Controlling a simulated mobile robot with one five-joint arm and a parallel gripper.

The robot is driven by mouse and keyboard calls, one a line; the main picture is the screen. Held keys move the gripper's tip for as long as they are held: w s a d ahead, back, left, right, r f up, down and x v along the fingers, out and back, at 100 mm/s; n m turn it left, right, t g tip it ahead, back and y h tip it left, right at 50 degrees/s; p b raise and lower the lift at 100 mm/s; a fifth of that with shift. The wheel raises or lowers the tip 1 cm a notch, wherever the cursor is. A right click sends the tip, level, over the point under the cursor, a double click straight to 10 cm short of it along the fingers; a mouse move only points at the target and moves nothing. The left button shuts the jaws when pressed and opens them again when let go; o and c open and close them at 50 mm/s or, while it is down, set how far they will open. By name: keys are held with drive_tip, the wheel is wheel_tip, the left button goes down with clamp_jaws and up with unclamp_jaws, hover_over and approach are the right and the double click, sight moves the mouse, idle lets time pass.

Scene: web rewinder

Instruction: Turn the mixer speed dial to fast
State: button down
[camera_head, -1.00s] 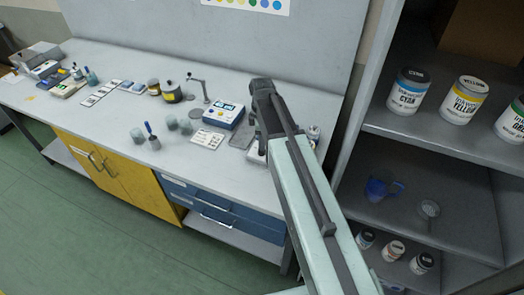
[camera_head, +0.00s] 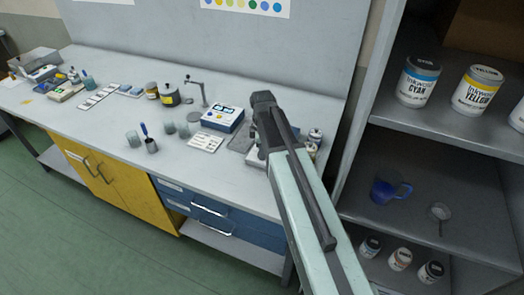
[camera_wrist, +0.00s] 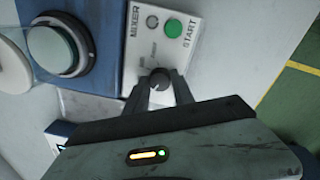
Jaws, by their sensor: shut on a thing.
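The mixer panel (camera_wrist: 147,25) is a pale plate marked MIXER, with a green START button (camera_wrist: 173,28) at its upper right. The dark speed dial (camera_wrist: 159,80) is below the button, between the fingertips of my gripper (camera_wrist: 160,88) in the wrist view. The fingers are shut on the dial. The small markings around the dial are partly hidden and too small to read, so I cannot tell its setting. In the head view, my gripper (camera_head: 264,125) reaches over the right part of the bench and hides most of the mixer.
A round lidded part (camera_wrist: 57,48) on a blue body is left of the panel. On the bench (camera_head: 110,60) are a blue-and-white scale (camera_head: 222,118), cups and a metal pot. A shelf unit (camera_head: 450,135) with ink cans and a blue mug (camera_head: 389,190) stands close on the right.

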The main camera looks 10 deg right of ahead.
drive_tip(key=shift+w, duration=0.1)
drive_tip(key=m, duration=0.6)
drive_tip(key=shift+m, duration=0.4)
drive_tip(key=m, duration=0.3)
drive_tip(key=shift+a, duration=0.1)
drive_tip(key=m, duration=0.4)
drive_tip(key=shift+w, duration=0.1)
drive_tip(key=m, duration=0.6)
drive_tip(key=shift+m+g, duration=0.3)
drive_tip(key=shift+g, duration=0.1)
drive_tip(key=m, duration=0.6)
drive_tip(key=shift+m, duration=0.4)
